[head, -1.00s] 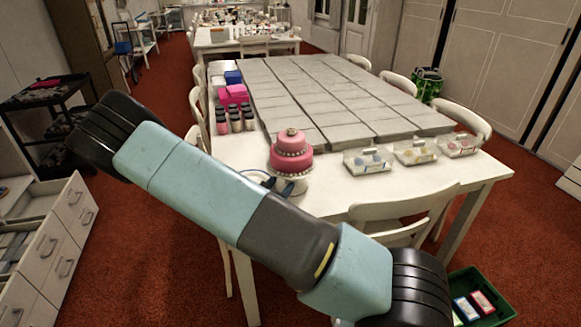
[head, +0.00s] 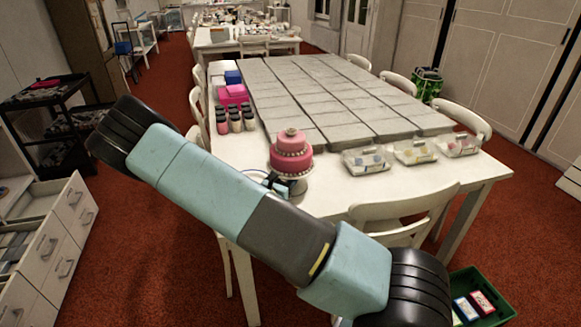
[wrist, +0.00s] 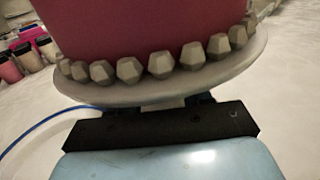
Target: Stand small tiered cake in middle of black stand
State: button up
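The small tiered cake (head: 291,155) is pink with two tiers, pale beads round its tiers and a small topper. It is upright on a round white base (head: 303,184) near the table's front left corner. In the wrist view, the lower tier (wrist: 150,30) and the white base's rim (wrist: 150,92) fill the upper part. My gripper (head: 280,186) is low at the near left side of the cake. In the wrist view, its finger roots stand apart and run under the rim; the fingertips are hidden, so I cannot tell whether they touch anything. I cannot make out a black stand.
The white table (head: 340,190) holds several grey slabs (head: 330,90), clear boxes (head: 366,160) to the cake's right, and bottles (head: 235,120) and a pink box (head: 233,95) behind left. A white chair (head: 400,215) stands at the front. A green crate (head: 482,297) is on the floor.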

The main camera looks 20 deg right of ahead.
grip_shut()
dwell(0.3)
jog(key=shift+r, duration=0.15)
